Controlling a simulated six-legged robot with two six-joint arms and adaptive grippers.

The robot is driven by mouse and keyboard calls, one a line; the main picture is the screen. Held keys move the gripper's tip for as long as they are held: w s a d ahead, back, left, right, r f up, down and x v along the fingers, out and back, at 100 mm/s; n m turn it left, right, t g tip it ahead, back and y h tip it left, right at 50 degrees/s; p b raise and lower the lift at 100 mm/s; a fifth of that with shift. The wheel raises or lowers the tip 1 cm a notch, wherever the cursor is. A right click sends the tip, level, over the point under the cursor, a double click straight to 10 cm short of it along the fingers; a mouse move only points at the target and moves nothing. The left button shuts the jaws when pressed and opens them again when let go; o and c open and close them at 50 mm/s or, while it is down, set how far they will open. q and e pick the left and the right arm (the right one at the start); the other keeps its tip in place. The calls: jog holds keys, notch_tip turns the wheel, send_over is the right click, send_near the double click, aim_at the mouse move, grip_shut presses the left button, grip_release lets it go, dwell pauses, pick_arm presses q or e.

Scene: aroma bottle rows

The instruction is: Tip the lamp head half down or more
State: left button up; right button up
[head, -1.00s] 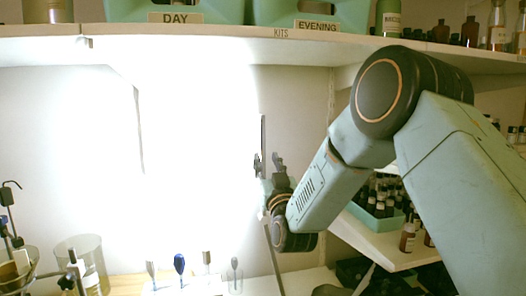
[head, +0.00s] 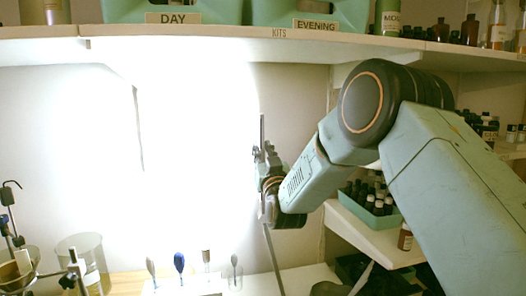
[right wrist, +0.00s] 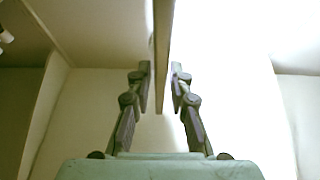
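The lamp head (head: 262,131) shows in the head view as a thin dark upright plate seen edge-on, beside a strong white glare. In the right wrist view it is a narrow brown bar (right wrist: 162,55) between my fingers. A thin slanted pole (head: 273,258) shows below my right gripper. My right gripper (head: 262,160) is at the lower end of the plate. In the right wrist view its fingertips (right wrist: 160,87) stand either side of the bar, with narrow gaps showing; contact is not clear. The glare hides the lit side. My left gripper is not in view.
A shelf (head: 215,42) with green DAY and EVENING kits runs above. Small spatulas (head: 180,262) stand below the glare. Glass jars (head: 82,262) stand at lower left. A green tray of dark bottles (head: 368,203) sits on a shelf behind my right arm.

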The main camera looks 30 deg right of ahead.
grip_shut()
dwell(0.4)
jog(key=w+a+f+n+y+b, duration=0.1)
jog(key=a+f+n+y+b, duration=0.1)
jog(key=a+n, duration=0.3)
jog(key=w+a+f+n+y+b, duration=0.2)
jog(key=a+f+n+y, duration=0.1)
jog(key=a+n, duration=0.3)
jog(key=shift+w+a+n+g+y, duration=0.2)
jog(key=shift+a+n+g+y, duration=0.15)
jog(key=shift+a, duration=0.65)
jog(key=shift+f, duration=0.1)
